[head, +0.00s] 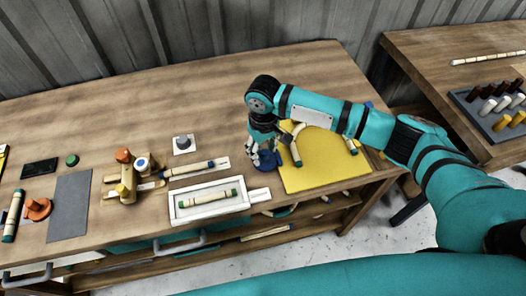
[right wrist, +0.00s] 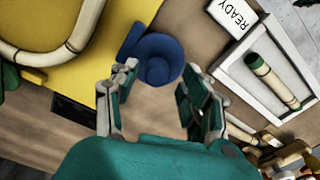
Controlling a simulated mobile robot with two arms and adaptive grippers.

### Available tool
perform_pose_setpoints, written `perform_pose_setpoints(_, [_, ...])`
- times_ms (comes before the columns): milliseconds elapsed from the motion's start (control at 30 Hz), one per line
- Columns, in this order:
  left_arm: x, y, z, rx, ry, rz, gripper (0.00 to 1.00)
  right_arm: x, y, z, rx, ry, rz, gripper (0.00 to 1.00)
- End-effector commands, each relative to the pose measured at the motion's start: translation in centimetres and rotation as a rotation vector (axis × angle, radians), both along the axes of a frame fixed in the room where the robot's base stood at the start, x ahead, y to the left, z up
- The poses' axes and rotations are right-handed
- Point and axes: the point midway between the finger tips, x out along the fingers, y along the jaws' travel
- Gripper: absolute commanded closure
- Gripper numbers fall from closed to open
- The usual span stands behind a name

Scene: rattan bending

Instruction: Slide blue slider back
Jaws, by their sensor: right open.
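The blue slider (head: 265,161) is a round blue knob on a wider blue base, on the wooden table at the left edge of the yellow board. It also shows in the right wrist view (right wrist: 156,60), upper middle. My right gripper (head: 258,148) is above and around the slider's near area, fingers apart. In the right wrist view the gripper (right wrist: 157,92) is open and empty, with the knob just beyond the gap between its fingertips. I cannot tell whether a finger touches it. My left gripper is not in view.
The yellow board (head: 318,168) with curved rattan lies right of the slider. A white tray (head: 181,213) holding a green-ended rattan piece and a READY label (right wrist: 240,17) lie close by. A wooden fixture with knobs (head: 128,181) stands left. The table's back is clear.

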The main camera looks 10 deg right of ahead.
Motion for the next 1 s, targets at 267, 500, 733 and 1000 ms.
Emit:
perform_pose_setpoints(267, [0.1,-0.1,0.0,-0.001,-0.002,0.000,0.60,0.1,0.2,5.9,0.003,-0.004,0.004,0.53])
perform_pose_setpoints(500, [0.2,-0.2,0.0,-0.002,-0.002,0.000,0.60,0.0,0.2,9.7,0.002,-0.002,0.003,0.53])
perform_pose_setpoints(733, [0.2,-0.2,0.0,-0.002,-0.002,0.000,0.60,0.0,0.2,10.8,0.001,-0.002,0.003,0.53])
perform_pose_setpoints(1000, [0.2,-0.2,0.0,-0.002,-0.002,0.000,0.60,0.0,0.2,10.8,0.000,-0.001,0.003,0.53])
